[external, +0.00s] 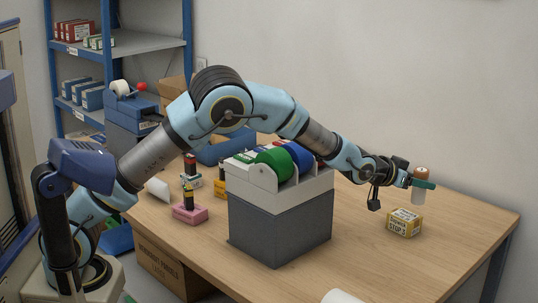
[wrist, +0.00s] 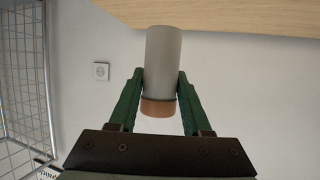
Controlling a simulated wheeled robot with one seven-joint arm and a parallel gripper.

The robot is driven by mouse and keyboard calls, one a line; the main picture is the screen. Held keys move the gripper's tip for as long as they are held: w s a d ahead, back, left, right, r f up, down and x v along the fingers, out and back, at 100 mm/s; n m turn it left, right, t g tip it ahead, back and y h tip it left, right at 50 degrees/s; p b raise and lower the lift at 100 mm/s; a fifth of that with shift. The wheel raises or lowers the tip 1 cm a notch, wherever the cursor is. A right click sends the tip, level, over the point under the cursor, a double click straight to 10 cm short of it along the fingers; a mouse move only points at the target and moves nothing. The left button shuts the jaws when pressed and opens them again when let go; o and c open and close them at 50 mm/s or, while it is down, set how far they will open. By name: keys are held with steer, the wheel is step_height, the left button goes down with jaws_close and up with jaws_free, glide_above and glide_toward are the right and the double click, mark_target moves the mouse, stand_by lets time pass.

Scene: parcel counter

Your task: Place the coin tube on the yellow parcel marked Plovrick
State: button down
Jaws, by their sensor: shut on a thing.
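The coin tube (external: 418,196) is a pale grey cylinder with a copper-brown end. It is upright with the brown end up, and also shows in the wrist view (wrist: 163,60). My gripper (external: 423,184) is shut on it near the brown end, with green fingers on both sides in the wrist view (wrist: 161,88). The tube's lower end is just above a yellow parcel (external: 405,223) on the table at the right; I cannot tell the exact gap. That parcel's white label has print too small to read surely.
A grey unit with green and blue rolls (external: 268,230) stands mid-table beneath my arm. A pink parcel (external: 189,214) and a pale one (external: 191,180) bear dark upright items at the left. A white roll (external: 342,297) lies at the front edge. The table right of the unit is mostly clear.

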mark_target(409, 193)
steer(key=shift+f+p, duration=0.55)
steer(key=shift+f, duration=1.65)
steer(key=shift+f, duration=0.2)
steer(key=shift+c, duration=1.8)
jaws_free()
steer(key=shift+r, duration=0.3)
steer(key=b+v, duration=0.3)
steer(key=v, duration=0.9)
steer(key=shift+f, duration=0.2)
